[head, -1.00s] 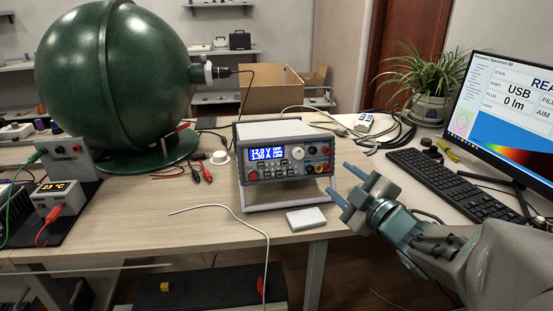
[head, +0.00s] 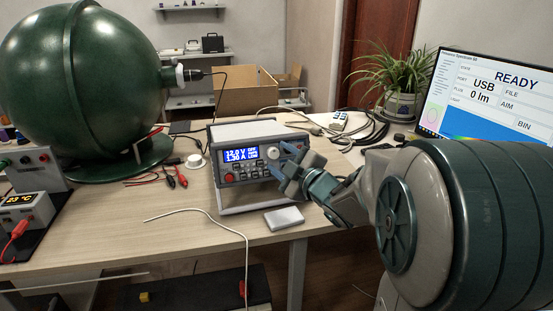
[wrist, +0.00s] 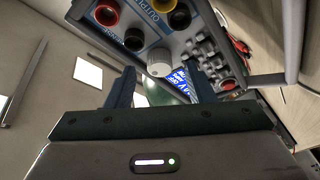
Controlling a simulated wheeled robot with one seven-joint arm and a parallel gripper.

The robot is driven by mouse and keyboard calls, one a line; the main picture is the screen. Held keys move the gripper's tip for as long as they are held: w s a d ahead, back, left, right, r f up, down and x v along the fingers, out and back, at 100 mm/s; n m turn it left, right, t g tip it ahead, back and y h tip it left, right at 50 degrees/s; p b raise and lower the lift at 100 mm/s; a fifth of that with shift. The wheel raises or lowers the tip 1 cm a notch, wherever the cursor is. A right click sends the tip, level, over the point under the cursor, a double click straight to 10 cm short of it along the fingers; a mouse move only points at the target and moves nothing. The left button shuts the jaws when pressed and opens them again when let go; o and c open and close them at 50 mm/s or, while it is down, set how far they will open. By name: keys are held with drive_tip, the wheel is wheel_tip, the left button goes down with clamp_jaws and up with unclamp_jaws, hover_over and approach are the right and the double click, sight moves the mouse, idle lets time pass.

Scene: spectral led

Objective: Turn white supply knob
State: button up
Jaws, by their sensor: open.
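The power supply (head: 240,172) stands on the table with a lit blue display reading about 12.0 V. Its white knob (head: 273,152) is right of the display in the head view, close to my fingertips. In the wrist view the white ribbed knob (wrist: 159,62) lies just beyond and between the two finger tips. My gripper (head: 281,160) is open in front of the right side of the panel. In the wrist view its two fingers (wrist: 156,80) stand apart, with nothing held. I cannot tell whether either finger touches the knob.
Output sockets (wrist: 133,39) sit near the knob. A white box (head: 284,218) lies on the table in front of the supply. A green sphere (head: 80,85) stands at left, a monitor (head: 480,95) at right. A thin white cable crosses the front of the table.

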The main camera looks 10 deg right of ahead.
drive_tip(key=shift+w+a, duration=0.2)
drive_tip(key=shift+w, duration=0.35)
drive_tip(key=c, duration=1)
